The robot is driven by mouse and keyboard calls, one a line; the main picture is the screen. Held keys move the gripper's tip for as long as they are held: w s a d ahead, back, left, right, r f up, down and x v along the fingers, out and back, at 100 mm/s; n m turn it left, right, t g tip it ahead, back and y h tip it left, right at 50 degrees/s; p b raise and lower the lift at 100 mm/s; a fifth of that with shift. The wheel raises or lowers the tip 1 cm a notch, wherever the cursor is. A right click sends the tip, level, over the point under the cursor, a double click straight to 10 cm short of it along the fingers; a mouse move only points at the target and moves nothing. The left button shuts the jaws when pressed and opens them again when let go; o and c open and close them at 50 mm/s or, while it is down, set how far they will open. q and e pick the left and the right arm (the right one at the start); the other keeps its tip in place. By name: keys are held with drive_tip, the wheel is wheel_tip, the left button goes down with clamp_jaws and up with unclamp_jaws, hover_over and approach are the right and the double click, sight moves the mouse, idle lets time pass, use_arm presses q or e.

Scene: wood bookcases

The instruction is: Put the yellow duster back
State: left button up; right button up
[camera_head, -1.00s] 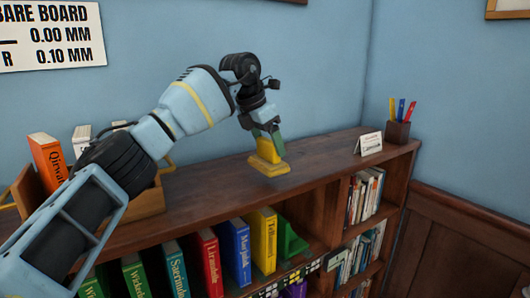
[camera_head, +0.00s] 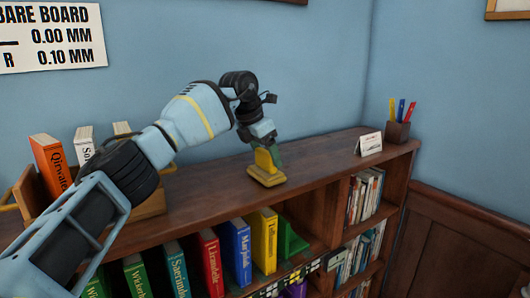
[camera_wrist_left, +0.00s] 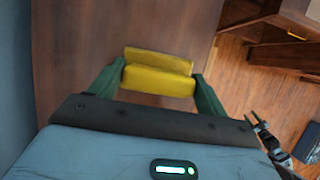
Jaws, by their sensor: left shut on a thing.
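The yellow duster (camera_head: 267,177) is upright at the top of the bookcase (camera_head: 215,200), its wide base down at the wooden surface. It looks as if it touches the wood, though a small gap is hard to rule out. My left gripper (camera_head: 267,154) is above it with green fingers on either side of its handle, shut on it. In the left wrist view the duster (camera_wrist_left: 158,78) sits between the two green fingers (camera_wrist_left: 160,88) over the brown top. My right gripper cannot be made out in the head view; a dark arm part shows at the wrist view's lower right.
A wooden book box (camera_head: 150,205) with several books stands left on the top. A white card (camera_head: 369,144) and a pen cup (camera_head: 397,132) stand at the right end. Coloured books and a green bookend (camera_head: 291,240) fill the shelf below. The top right of the duster is clear.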

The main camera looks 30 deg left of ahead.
use_arm(q)
drive_tip(key=o, duration=1)
drive_tip(key=shift+f, duration=0.15)
drive_tip(key=shift+c, duration=0.2)
drive_tip(key=shift+r, duration=0.2)
drive_tip(key=v, duration=1.2)
drive_tip(key=shift+f, duration=0.1)
